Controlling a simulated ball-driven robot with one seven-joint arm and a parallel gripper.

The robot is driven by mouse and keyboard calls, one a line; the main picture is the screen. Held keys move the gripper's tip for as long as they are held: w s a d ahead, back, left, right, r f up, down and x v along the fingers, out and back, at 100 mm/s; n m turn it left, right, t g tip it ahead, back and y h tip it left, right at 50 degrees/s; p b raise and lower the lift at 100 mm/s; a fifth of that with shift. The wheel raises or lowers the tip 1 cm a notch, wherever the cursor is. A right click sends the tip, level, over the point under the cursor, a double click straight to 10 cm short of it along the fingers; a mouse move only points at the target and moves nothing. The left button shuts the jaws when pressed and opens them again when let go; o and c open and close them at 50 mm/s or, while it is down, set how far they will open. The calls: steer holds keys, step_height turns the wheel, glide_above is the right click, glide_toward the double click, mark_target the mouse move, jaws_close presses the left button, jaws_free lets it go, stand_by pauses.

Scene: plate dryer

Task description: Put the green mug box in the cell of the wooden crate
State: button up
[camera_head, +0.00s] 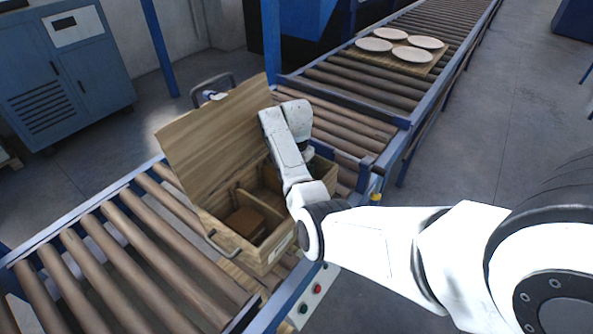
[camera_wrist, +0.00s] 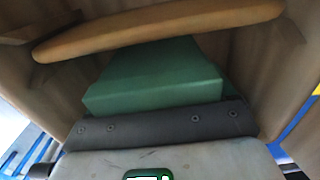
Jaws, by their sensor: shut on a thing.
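The green mug box (camera_wrist: 155,80) shows in the wrist view, right in front of my gripper (camera_wrist: 160,115), which is shut on it. In that view the box is down between wooden walls of the crate, with a rounded wooden divider edge (camera_wrist: 160,27) beyond it. The wooden crate (camera_head: 232,240) stands on the roller conveyor in the head view, its lid (camera_head: 215,135) raised. My arm reaches over the crate's right part and hides the held box there. Whether the box touches the cell floor cannot be seen.
A brown box (camera_head: 244,222) sits in the crate's front left cell. Wooden dividers (camera_head: 262,205) split the inside. The raised lid stands along the left side. Several white plates (camera_head: 409,53) lie on a board farther up the conveyor (camera_head: 335,115). A button panel (camera_head: 312,297) is at the front.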

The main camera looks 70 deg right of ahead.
steer(key=shift+f+b, duration=1)
steer(key=shift+f, duration=0.75)
steer(key=o, duration=1.1)
step_height(320, 180, up, 11)
steer(key=shift+f+b, duration=0.1)
steer(key=shift+b, duration=0.2)
